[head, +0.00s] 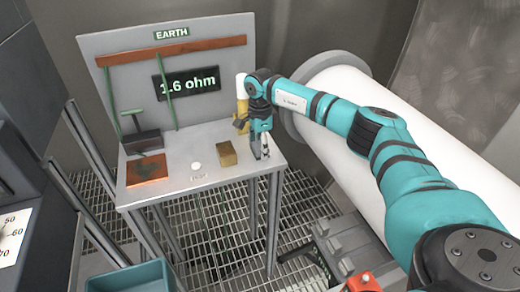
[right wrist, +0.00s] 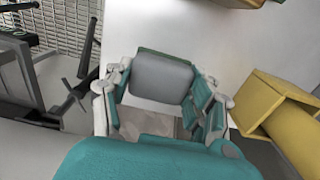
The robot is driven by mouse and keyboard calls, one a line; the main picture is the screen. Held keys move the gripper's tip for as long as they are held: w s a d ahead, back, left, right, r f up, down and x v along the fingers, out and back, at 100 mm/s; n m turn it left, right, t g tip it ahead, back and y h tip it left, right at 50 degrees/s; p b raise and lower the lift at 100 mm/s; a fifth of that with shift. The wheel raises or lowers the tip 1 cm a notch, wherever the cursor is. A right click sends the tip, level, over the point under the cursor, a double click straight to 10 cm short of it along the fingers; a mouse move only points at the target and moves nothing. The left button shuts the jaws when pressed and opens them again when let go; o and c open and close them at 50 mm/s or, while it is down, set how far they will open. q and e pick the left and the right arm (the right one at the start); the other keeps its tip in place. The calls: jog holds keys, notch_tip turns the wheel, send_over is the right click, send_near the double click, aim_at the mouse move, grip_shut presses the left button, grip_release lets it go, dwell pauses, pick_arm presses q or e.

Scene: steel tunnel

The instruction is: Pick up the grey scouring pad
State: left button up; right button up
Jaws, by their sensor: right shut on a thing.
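My right gripper (head: 260,146) is over the right end of the grey metal bench, fingers pointing down. In the right wrist view its teal and grey fingers (right wrist: 160,100) are closed around a grey pad (right wrist: 162,78) with a thin dark green edge, which looks like the grey scouring pad. The fingers hide part of it. In the head view the pad is too small and covered to make out clearly. My left gripper is not in view.
On the bench (head: 215,173) are a brass block (head: 227,154), a white round button (head: 196,166), a copper-coloured plate (head: 147,170) and a dark clamp (head: 142,141). A yellow and white object (head: 242,105) stands behind my gripper. A white pipe (head: 345,100) runs at right.

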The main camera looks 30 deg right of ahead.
aim_at(260, 145)
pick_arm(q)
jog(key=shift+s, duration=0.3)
pick_arm(e)
jog(key=c, duration=0.4)
jog(key=shift+r, duration=0.1)
jog(key=shift+r+p, duration=0.5)
jog(key=shift+r, duration=0.1)
notch_tip(260, 145, up, 3)
jog(key=shift+f+p, duration=0.1)
jog(key=shift+p, duration=0.95)
pick_arm(q)
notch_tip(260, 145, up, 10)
jog(key=p, duration=0.6)
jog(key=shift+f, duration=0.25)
pick_arm(e)
jog(key=s+a, duration=0.9)
jog(key=s, duration=0.4)
jog(key=shift+s+r, duration=0.15)
jog(key=shift+r, duration=0.25)
